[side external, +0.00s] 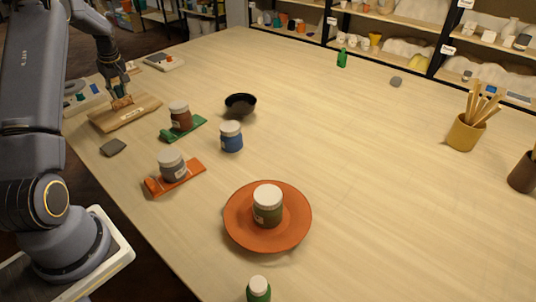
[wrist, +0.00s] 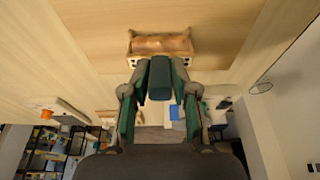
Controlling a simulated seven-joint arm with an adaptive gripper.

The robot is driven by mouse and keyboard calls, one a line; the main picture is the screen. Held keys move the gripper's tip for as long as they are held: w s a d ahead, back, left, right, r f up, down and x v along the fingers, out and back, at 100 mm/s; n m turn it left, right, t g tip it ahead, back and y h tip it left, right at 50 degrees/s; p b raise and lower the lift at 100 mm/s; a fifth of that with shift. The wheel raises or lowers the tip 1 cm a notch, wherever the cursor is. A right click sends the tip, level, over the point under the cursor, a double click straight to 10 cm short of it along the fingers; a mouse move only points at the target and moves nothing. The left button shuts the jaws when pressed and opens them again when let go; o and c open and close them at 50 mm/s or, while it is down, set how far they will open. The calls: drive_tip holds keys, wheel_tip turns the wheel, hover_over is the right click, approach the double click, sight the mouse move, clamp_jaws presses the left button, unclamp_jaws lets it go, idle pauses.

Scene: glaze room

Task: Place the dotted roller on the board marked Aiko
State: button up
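The dotted roller (side external: 122,102) shows as a short copper-brown cylinder at the left of the table. In the wrist view the roller (wrist: 160,43) sits in a pale wooden frame, with a dark teal block below it that looks like its handle; dots are not discernible. My gripper (side external: 119,91) points down over it. In the wrist view my gripper's fingertips (wrist: 160,77) close on both sides of that block. A light wooden board (side external: 143,108) with dark lettering too small to read lies directly under the roller; whether they touch is unclear.
Jars stand on a green strip (side external: 204,122) and an orange strip (side external: 196,168). A blue jar (side external: 231,139), black bowl (side external: 241,103) and terracotta plate (side external: 238,226) are to the right. A grey piece (side external: 113,147) lies near the board. The table's middle right is clear.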

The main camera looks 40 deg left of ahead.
drive_tip(key=shift+o, duration=1.2)
drive_tip(key=shift+d+f, duration=0.3)
drive_tip(key=shift+f, duration=0.2)
drive_tip(key=shift+s+r, duration=0.1)
drive_tip(key=shift+a+r, duration=0.1)
drive_tip(key=shift+r, duration=0.2)
drive_tip(key=a+v, duration=0.1)
drive_tip(key=v, duration=1.1)
drive_tip(key=w+d+r+m+t, duration=0.1)
drive_tip(key=w+d+r+m, duration=0.2)
drive_tip(key=d, duration=0.5)
drive_tip(key=d+r+m+t, duration=0.1)
drive_tip(key=d+r+m, duration=0.1)
drive_tip(key=d+r, duration=0.5)
drive_tip(key=s+d+m+t+h, duration=0.25)
drive_tip(key=d+m, duration=0.25)
drive_tip(key=d, duration=1.1)
drive_tip(key=s+d+f+m, duration=0.2)
drive_tip(key=s+d+m, duration=0.2)
drive_tip(key=s+d, duration=0.2)
drive_tip(key=s+d+f+m+t, duration=0.1)
drive_tip(key=s+d+f+m, duration=0.2)
drive_tip(key=s+d, duration=0.3)
drive_tip(key=shift+s+d+f+m+h, duration=0.2)
drive_tip(key=shift+d+f+m+h, duration=0.25)
drive_tip(key=shift+d, duration=0.5)
